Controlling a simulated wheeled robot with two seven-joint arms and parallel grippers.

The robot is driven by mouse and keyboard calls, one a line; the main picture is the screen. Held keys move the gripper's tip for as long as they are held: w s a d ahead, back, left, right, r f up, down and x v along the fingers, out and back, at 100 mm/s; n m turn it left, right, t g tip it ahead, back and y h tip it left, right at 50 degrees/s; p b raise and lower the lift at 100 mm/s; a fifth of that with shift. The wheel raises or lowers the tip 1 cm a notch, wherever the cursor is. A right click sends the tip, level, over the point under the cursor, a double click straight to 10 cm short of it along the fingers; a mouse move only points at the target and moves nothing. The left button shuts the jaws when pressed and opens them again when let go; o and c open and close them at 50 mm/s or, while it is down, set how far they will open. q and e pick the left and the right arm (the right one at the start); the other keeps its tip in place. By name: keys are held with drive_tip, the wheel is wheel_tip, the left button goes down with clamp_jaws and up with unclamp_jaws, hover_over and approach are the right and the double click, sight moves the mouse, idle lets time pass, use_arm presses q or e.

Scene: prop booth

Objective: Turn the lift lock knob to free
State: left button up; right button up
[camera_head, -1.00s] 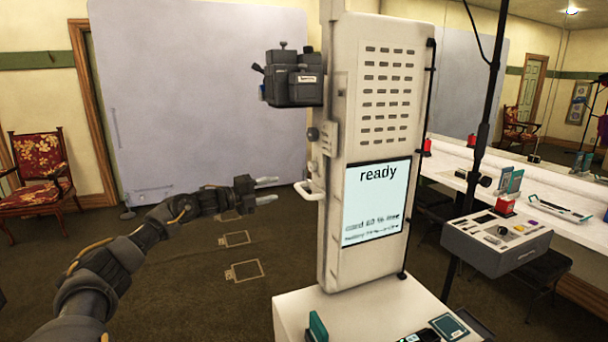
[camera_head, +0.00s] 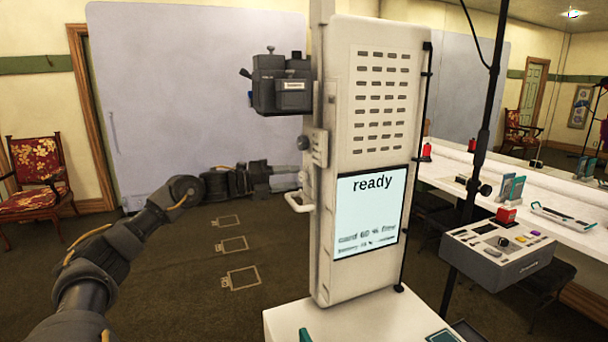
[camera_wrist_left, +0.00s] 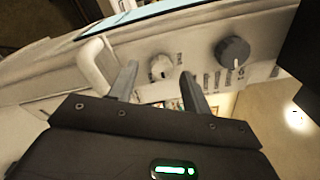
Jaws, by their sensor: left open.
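My left gripper (camera_head: 292,178) is open at the left side of the white column (camera_head: 345,285), between the dark knob (camera_head: 304,143) above and the white handle (camera_head: 298,204) below. In the left wrist view, a small pale knob (camera_wrist_left: 160,66) shows between the open fingertips of the left gripper (camera_wrist_left: 159,76). I cannot tell whether they touch it. The dark knob (camera_wrist_left: 233,51) is right of the fingers, the handle (camera_wrist_left: 97,62) left of them. Markings beside the knobs are too small to read, so I cannot tell which is the lift lock knob. My right gripper is not in view.
A black camera-like unit (camera_head: 282,84) juts from the column above the gripper. The column's screen (camera_head: 366,212) reads "ready". A grey control box (camera_head: 505,248) stands at right, before a white counter (camera_head: 455,166).

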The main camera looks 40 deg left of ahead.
use_arm(q)
drive_tip(key=shift+x, duration=0.9)
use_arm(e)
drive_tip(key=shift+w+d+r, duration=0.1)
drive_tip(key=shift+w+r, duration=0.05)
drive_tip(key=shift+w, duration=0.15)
use_arm(q)
drive_tip(key=shift+c, duration=1.2)
drive_tip(key=c, duration=0.8)
drive_tip(key=shift+o, duration=0.2)
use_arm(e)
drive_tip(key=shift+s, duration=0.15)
